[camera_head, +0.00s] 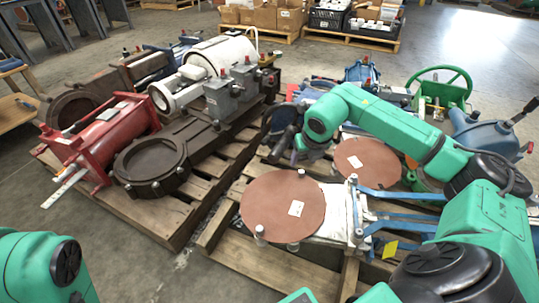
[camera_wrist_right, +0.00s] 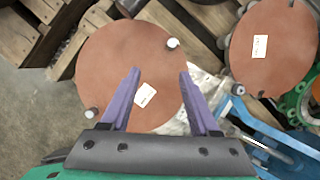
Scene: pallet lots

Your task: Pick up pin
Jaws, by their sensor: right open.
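Several small grey metal pins stand around the edge of a brown round disc (camera_head: 270,212). In the head view, one pin (camera_head: 301,173) is at its far edge and two pins (camera_head: 260,233) (camera_head: 293,246) are at its near edge. My right gripper (camera_head: 276,148) is past the disc's far edge in that view. In the right wrist view its purple fingers (camera_wrist_right: 160,73) are open and empty over the disc (camera_wrist_right: 110,60). One pin (camera_wrist_right: 173,43) shows beyond the right fingertip and another pin (camera_wrist_right: 91,113) lies left of the left finger. My left gripper is out of view.
The disc is on a wooden pallet (camera_head: 222,238). A second brown disc (camera_head: 366,158) sits behind it beside blue metal parts. A neighbouring pallet holds a red machine (camera_head: 112,135) and dark castings (camera_head: 155,162). Bare floor lies at the near left.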

